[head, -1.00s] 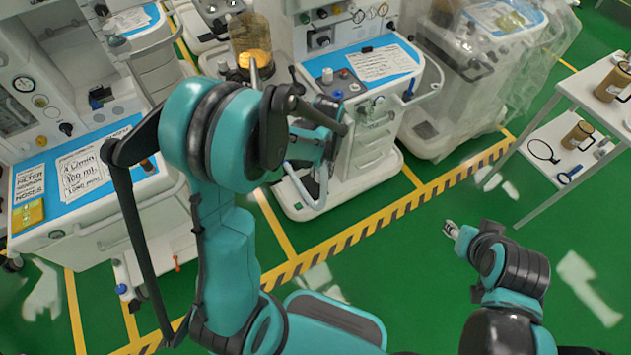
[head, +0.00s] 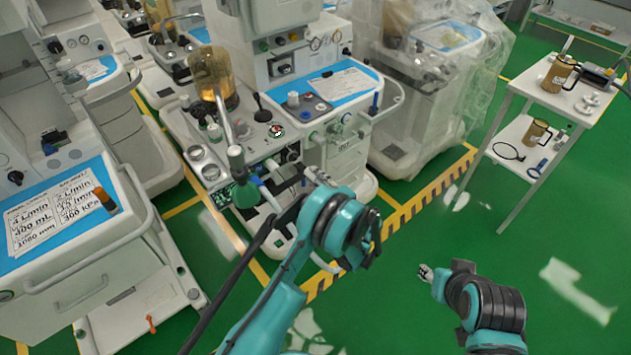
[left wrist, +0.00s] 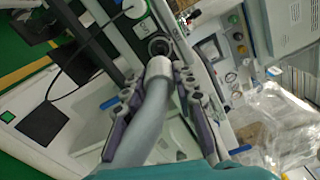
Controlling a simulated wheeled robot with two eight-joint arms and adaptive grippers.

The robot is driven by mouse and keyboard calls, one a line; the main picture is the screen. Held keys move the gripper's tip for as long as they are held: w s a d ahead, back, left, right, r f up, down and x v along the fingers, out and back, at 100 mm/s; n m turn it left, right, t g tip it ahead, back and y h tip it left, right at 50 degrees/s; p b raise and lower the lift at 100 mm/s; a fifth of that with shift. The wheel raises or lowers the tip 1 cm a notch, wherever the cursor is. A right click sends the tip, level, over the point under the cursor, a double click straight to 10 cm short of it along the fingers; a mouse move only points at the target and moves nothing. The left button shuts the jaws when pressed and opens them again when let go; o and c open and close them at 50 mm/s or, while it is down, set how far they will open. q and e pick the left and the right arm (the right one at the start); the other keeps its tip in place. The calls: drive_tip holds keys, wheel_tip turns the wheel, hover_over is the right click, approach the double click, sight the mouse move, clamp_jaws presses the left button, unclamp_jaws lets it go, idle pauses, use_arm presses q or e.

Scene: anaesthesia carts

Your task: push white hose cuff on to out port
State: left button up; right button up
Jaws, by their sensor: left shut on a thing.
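In the left wrist view, the white hose cuff (left wrist: 159,68) is at the end of a grey hose (left wrist: 146,120). My left gripper (left wrist: 160,98) has its fingers on both sides of the hose, shut on it just behind the cuff. A dark round port (left wrist: 158,46) lies directly beyond the cuff, roughly in line with it. I cannot tell whether the cuff touches the port. In the head view, my left wrist hides most of the gripper and the cuff. My right gripper (head: 426,273) is over the floor, too small to read its opening.
The anaesthesia machine (head: 350,135) has a glass canister (head: 212,75), knobs and a bent tube close to my left arm. Another cart (head: 75,235) stands at left. A white table (head: 515,90) with brown canisters is at right. Green floor around my right arm is clear.

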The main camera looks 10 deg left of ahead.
sight(317, 179)
idle(0.4)
use_arm(q)
drive_tip(key=shift+x, duration=2.8)
drive_tip(key=shift+x, duration=1.4)
drive_tip(key=o, duration=1.1)
drive_tip(key=shift+r, duration=0.1)
drive_tip(key=v, duration=1.2)
